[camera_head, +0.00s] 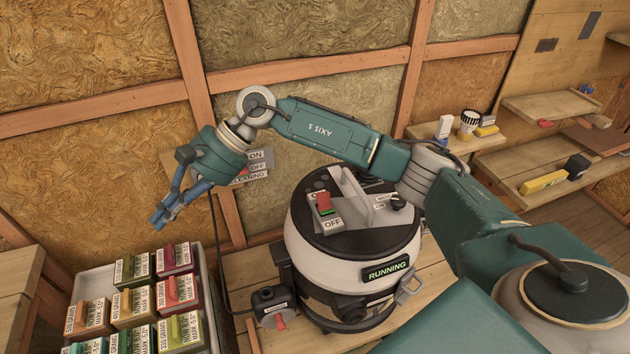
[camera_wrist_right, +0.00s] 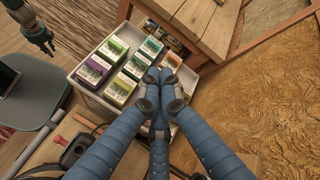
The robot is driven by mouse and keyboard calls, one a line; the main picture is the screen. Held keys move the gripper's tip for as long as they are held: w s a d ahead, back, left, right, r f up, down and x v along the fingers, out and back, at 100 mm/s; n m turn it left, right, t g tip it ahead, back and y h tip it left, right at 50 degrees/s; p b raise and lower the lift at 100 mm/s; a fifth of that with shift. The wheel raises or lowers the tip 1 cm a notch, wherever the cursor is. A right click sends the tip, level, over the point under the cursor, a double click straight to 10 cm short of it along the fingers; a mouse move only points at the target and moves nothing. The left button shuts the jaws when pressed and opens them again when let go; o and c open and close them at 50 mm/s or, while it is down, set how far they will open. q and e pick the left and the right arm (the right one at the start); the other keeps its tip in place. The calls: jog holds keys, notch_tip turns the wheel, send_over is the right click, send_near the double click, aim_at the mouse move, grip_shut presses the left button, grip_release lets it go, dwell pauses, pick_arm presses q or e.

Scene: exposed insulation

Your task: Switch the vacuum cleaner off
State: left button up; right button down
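The vacuum cleaner (camera_head: 355,245) is a black and white drum on a wooden bench. Its green display (camera_head: 386,268) reads RUNNING. On its lid is a red rocker switch (camera_head: 324,203) with an OFF label (camera_head: 332,224) in front of it; a label behind is partly hidden. My right gripper (camera_head: 168,213) is left of the vacuum and apart from it, above the crate side. Its fingers are together and empty, as the right wrist view (camera_wrist_right: 160,85) shows. My left gripper (camera_wrist_right: 40,38) is small at the top left of that view, far from the vacuum.
A wall plate (camera_head: 255,156) labelled ON, OFF and CLEANING is partly behind my right wrist. A small black box (camera_head: 272,299) with a red knob sits by the vacuum. A pale crate (camera_head: 95,280) of labelled boxes stands at left. Shelves (camera_head: 550,105) with small items are at right.

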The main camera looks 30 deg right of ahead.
aim_at(324, 203)
jog(key=d+r+n+g+h, duration=0.1)
jog(key=d+r+n+h, duration=0.3)
jog(key=d, duration=2.8)
jog(key=h, duration=0.6)
jog(key=shift+g+h, duration=0.3)
jog(key=shift+f, duration=0.15)
jog(key=f+p, duration=0.1)
jog(key=f, duration=0.2)
jog(key=f+p, duration=0.1)
jog(key=f, duration=0.1)
jog(key=s+f+p, duration=0.1)
jog(key=f, duration=0.2)
jog(key=shift+a+f+p, duration=0.15)
jog(key=shift+f+p, duration=0.15)
jog(key=shift+f, duration=0.05)
jog(key=shift+s+a+r+p, duration=0.15)
jog(key=shift+s+p, duration=0.4)
jog(key=shift+p, duration=0.05)
jog(key=shift+s+a+r+p, duration=0.1)
jog(key=shift+s+a+p, duration=0.05)
jog(key=shift+s+p, duration=0.4)
jog(key=shift+s+a+r, duration=0.15)
jog(key=shift+s, duration=0.5)
jog(key=shift+w, duration=0.1)
